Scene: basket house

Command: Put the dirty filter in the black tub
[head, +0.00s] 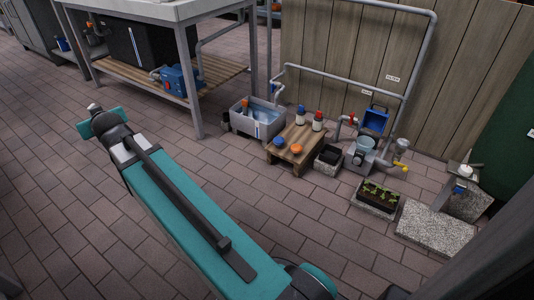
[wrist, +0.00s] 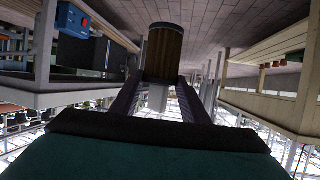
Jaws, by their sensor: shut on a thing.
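The dirty filter (wrist: 164,52), a brown ribbed cylinder with dark end bands, is between the fingers of my gripper (wrist: 160,88) in the wrist view. My gripper is shut on it and holds it up off the floor. In the head view my arm reaches to the upper left, and the fingers and filter are hidden behind its end. The black tub (head: 328,155), small and open-topped, stands on a pale block right of the wooden pallet, well to the right of my arm's end. Its inside looks dark.
A grey water tub (head: 257,118) stands left of the pallet (head: 294,147), which bears bottles and orange caps. A pump (head: 361,155) with pipes is right of the black tub, with a seedling tray (head: 378,196) in front. A bench (head: 165,72) stands behind my arm.

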